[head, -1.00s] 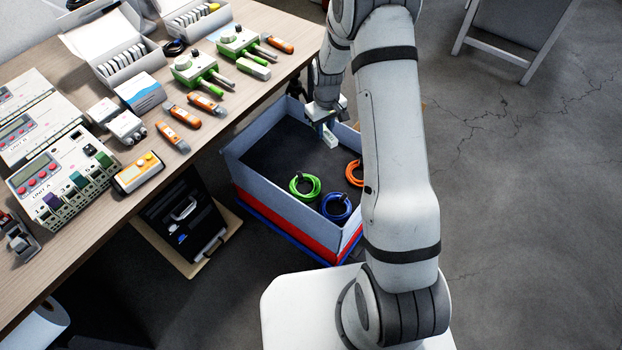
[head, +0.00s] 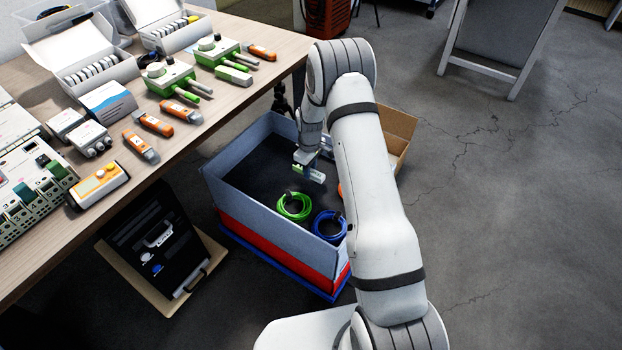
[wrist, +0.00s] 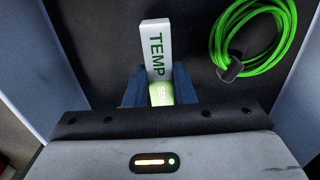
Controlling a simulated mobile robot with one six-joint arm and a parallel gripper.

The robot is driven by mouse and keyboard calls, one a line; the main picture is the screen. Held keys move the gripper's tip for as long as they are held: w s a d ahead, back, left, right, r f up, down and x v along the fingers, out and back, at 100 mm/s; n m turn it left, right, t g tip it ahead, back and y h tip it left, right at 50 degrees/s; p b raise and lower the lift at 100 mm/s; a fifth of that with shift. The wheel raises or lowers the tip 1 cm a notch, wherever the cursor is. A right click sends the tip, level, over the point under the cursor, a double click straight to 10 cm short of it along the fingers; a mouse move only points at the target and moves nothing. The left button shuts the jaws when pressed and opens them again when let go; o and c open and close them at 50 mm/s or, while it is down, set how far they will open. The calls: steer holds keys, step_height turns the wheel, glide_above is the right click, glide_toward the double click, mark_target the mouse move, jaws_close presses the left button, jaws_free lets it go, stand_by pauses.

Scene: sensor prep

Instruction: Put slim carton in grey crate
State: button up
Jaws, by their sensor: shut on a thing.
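The slim carton (wrist: 156,48) is white and green with the letters TEMP on it. My gripper (wrist: 158,90) is shut on its near end in the wrist view, and the fingers hide part of it. In the head view the carton (head: 312,174) is held by my gripper (head: 304,158) within the outline of the grey crate (head: 236,204). The crate has grey walls and a dark floor. Whether the carton touches the floor I cannot tell.
A green cable coil (head: 294,207) and a blue coil (head: 329,226) lie in the crate; an orange one is mostly hidden by my arm. A cardboard box (head: 398,130) stands behind. The table (head: 262,38) on the left holds instruments and boxes.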

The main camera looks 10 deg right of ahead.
steer(key=shift+f+b, duration=0.45)
steer(key=shift+f, duration=1.35)
steer(key=shift+f, duration=0.1)
steer(key=o, duration=0.9)
steer(key=shift+o, duration=0.2)
